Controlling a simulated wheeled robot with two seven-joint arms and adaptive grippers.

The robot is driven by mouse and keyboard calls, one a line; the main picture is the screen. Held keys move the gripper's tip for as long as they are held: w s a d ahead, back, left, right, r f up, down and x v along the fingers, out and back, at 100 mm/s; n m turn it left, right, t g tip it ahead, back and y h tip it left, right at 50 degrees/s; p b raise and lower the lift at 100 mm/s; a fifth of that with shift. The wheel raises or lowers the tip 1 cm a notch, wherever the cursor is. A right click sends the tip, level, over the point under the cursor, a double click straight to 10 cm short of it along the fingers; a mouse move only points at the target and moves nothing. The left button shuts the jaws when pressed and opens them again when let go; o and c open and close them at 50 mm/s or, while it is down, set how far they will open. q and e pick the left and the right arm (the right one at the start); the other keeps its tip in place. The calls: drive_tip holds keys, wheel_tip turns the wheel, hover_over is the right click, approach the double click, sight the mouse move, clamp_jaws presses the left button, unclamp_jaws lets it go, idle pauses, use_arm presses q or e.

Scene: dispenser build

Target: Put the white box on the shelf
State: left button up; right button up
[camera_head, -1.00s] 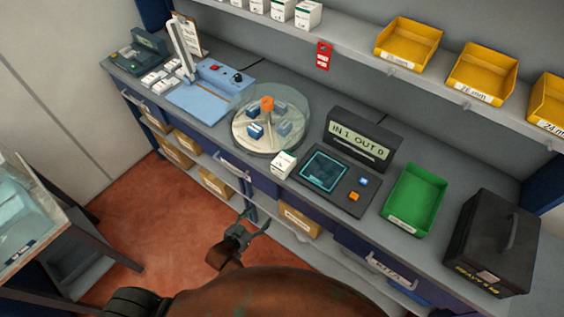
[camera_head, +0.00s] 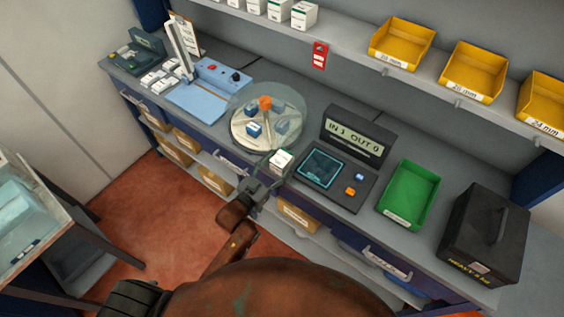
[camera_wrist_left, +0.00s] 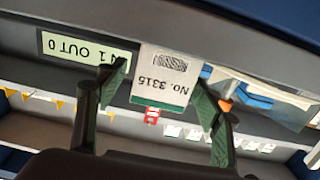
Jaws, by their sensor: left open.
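The white box (camera_head: 282,159) stands at the front edge of the grey counter, between the round clear-covered dispenser and the dark console. In the left wrist view the white box (camera_wrist_left: 163,76) appears upside down with a printed code and "No. 3315". My left gripper (camera_head: 270,173) is open at the near side of the box. In the left wrist view its fingers lie on either side of the box; I cannot tell whether they touch it. The long shelf (camera_head: 345,42) runs above the counter, with several white boxes (camera_head: 279,10) at its left part. My right gripper is not in view.
The round dispenser (camera_head: 292,139) with blue blocks is left of the box. The console (camera_head: 337,178), its display (camera_head: 357,138), a green tray (camera_head: 409,193) and a black case (camera_head: 484,238) are right. Yellow bins (camera_head: 402,43) occupy the shelf's right. Bare shelf lies between boxes and bins.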

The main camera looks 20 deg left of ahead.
use_arm(q)
drive_tip(key=shift+x, duration=0.75)
drive_tip(key=shift+c, duration=0.4)
drive_tip(key=c, duration=1.3)
drive_tip(key=shift+c, duration=0.3)
drive_tip(key=shift+r, duration=0.1)
